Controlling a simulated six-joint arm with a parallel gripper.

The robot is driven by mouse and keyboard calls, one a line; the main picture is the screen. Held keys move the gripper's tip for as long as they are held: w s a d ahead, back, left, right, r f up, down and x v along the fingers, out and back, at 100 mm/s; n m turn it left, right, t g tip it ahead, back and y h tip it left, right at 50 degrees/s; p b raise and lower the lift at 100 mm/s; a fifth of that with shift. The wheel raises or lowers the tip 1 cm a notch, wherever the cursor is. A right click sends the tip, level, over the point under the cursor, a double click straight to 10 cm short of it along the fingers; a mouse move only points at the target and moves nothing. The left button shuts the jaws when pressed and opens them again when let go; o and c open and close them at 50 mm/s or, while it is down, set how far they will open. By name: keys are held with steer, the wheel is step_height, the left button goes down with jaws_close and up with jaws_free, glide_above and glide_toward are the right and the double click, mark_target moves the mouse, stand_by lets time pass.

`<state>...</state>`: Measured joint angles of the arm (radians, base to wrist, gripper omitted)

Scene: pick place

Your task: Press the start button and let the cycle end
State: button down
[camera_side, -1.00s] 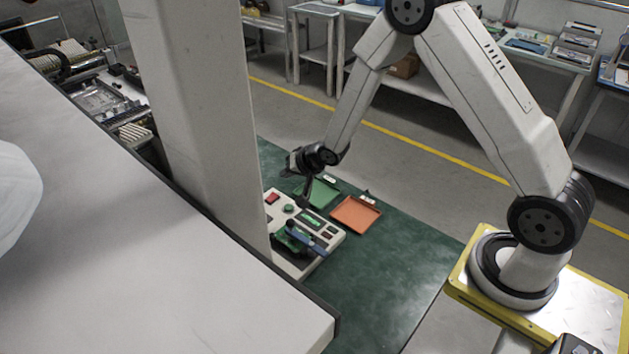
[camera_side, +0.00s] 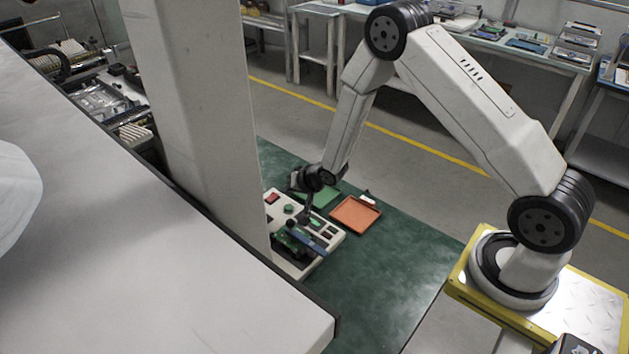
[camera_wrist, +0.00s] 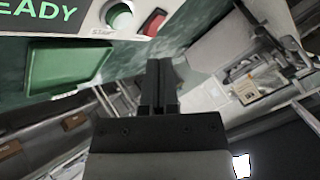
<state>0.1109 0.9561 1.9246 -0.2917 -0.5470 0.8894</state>
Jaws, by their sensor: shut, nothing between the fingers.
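The test machine (camera_side: 331,247) sits on the green mat, with a red button (camera_side: 272,198) and a round green start button (camera_side: 289,208) on its panel. In the wrist view the start button (camera_wrist: 120,16), a red button (camera_wrist: 153,22) and a lit display reading "...EADY" (camera_wrist: 40,12) are at the top. A blue and green part (camera_side: 311,242) lies on the machine's front.
A green tray (camera_side: 322,197) and an orange tray (camera_side: 354,215) lie behind and right of the machine. The pillar (camera_side: 205,120) and white table (camera_side: 150,250) hide the machine's left side. The mat's right half (camera_side: 395,265) is clear.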

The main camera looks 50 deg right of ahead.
mark_target(286, 205)
steer(key=shift+f, duration=1.55)
steer(key=shift+s+f, duration=0.1)
steer(key=shift+f, duration=0.7)
stand_by(1.6)
steer(key=shift+d+f, duration=0.1)
steer(key=shift+f, duration=0.15)
stand_by(1.1)
steer(key=shift+r, duration=0.3)
steer(key=shift+s, duration=0.3)
stand_by(0.3)
steer(key=shift+w+r, duration=0.2)
steer(key=shift+r, duration=2.45)
